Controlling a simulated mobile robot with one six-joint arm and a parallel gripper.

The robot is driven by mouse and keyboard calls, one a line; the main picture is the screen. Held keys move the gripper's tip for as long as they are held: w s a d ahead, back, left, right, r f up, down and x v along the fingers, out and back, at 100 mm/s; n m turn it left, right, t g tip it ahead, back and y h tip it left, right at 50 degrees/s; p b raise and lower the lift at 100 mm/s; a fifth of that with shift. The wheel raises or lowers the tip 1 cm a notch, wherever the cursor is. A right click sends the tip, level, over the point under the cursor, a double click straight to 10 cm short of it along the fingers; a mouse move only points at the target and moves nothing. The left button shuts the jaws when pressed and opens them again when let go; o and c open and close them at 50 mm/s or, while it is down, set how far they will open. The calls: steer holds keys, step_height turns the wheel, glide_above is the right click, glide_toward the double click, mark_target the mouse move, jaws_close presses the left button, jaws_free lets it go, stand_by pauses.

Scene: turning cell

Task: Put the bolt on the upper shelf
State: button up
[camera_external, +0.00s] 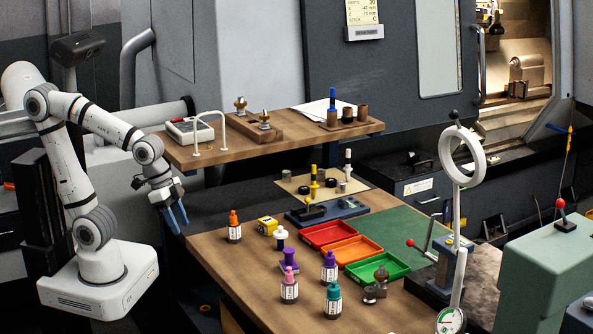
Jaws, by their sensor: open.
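My gripper (176,217), with blue fingers, hangs open and empty, pointing down to the left of the lower table. The upper shelf (190,152) is a wooden board behind the lower table. A small metallic piece (381,276) stands by the right corner of the green tray; it may be the bolt, but it is too small to tell. My gripper is well to the left of it and apart from it.
The wooden lower table (235,270) holds several bottles, such as an orange-capped one (234,228), and red (310,245), orange (335,257) and green (352,272) trays.

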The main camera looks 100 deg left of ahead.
steer(key=w+f+t+b, duration=0.25)
steer(key=w+t, duration=0.25)
steer(key=w, duration=2)
steer(key=n+t+y+b, duration=0.2)
steer(key=t+y+b, duration=0.1)
steer(key=t, duration=0.2)
glide_toward(382, 267)
steer(key=p+x, duration=0.2)
steer(key=x, duration=0.8)
steer(key=shift+a+f+p, duration=0.15)
steer(key=shift+f+p, duration=0.05)
steer(key=shift+p, duration=0.2)
steer(key=shift+c, duration=0.5)
jaws_close()
